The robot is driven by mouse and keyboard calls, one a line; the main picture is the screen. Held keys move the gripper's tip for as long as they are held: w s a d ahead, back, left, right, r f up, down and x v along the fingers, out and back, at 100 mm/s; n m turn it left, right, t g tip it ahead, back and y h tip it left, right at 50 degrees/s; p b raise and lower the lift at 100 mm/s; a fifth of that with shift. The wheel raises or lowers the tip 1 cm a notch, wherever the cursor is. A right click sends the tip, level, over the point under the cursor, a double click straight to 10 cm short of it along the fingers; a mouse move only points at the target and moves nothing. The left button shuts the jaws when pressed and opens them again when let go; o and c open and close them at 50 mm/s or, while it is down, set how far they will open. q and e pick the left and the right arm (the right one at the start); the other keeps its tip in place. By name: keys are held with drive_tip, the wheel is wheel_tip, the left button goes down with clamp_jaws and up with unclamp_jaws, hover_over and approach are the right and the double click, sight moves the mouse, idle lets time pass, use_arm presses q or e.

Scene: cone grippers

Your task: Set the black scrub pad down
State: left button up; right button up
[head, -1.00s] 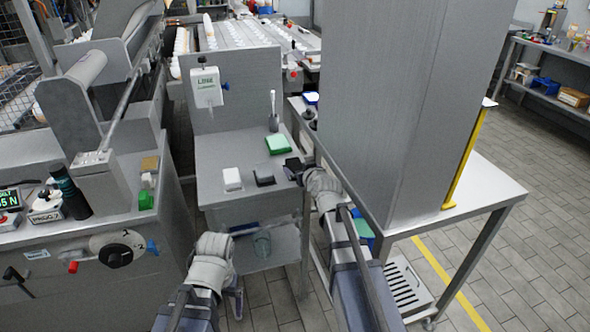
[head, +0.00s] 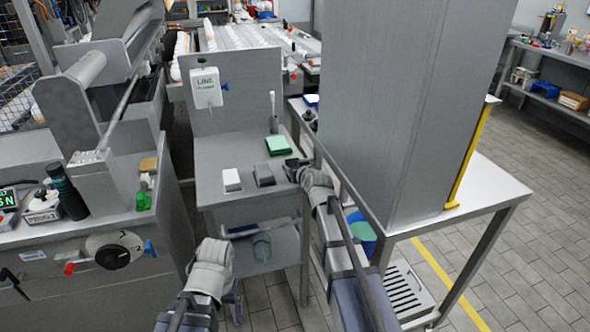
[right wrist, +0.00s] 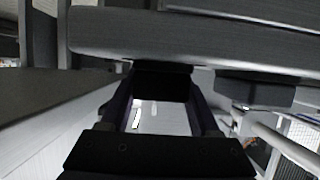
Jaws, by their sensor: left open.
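The black scrub pad (right wrist: 162,84) shows in the right wrist view as a dark block between the fingertips of my right gripper (right wrist: 160,100). In the head view my right gripper (head: 294,168) is at the right edge of the small grey table, with its dark tip just right of a dark grey pad; the pad it holds is hard to tell from the fingers there. I cannot tell whether the held pad touches the table. My left gripper (head: 236,298) is open and empty, low in front of the table.
The small grey table (head: 225,150) bears a white pad (head: 231,180), a dark grey pad (head: 264,175), a green pad (head: 278,145) and an upright brush (head: 273,125). A tall grey cabinet (head: 400,110) stands right of my right arm. A machine (head: 90,240) stands left.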

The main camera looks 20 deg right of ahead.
drive_tip(key=c, duration=0.8)
drive_tip(key=shift+r, duration=0.1)
